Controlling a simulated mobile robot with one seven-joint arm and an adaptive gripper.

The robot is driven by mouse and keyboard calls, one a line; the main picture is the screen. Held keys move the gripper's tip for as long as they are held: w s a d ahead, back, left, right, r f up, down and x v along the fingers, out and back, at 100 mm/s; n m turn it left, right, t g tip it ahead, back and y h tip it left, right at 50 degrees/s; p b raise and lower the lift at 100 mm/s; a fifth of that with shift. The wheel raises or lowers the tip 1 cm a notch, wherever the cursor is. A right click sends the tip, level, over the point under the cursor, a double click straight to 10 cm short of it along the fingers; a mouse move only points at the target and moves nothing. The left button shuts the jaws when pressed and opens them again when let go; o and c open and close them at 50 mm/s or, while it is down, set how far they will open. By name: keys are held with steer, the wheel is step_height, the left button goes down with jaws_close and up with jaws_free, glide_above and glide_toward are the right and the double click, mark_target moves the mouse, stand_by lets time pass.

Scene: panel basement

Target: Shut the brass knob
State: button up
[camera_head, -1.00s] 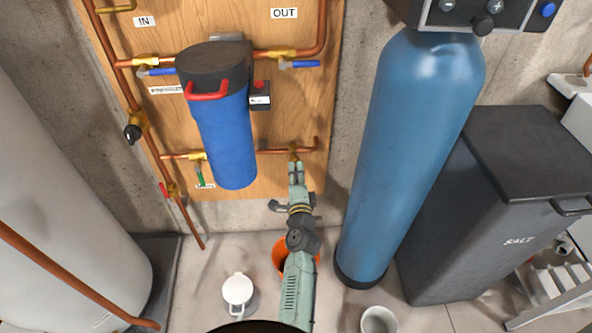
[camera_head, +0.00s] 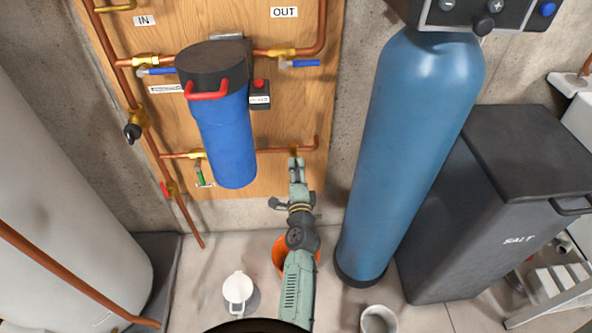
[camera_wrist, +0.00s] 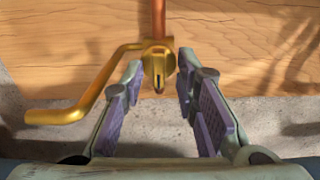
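The brass knob (camera_wrist: 159,66) sits at the end of a brass tap with a curved spout (camera_wrist: 75,108) reaching left in the wrist view. A copper pipe (camera_wrist: 158,18) runs into it from above. My gripper (camera_wrist: 160,78) is open, with one finger on each side of the knob. The fingertips are level with the knob, and I see gaps between them and it. In the head view, my gripper (camera_head: 297,164) is at the right end of the lower copper pipe and hides most of the brass fitting.
A blue filter housing (camera_head: 224,135) and a green-handled valve (camera_head: 203,176) are left of my gripper on the wooden board (camera_head: 300,100). A tall blue tank (camera_head: 410,150) stands to the right. An orange bucket (camera_head: 280,252) and a white jug (camera_head: 238,288) are on the floor.

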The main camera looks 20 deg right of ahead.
steer(key=v, duration=0.7)
steer(key=shift+s, duration=0.25)
steer(key=shift+a, duration=0.1)
stand_by(0.4)
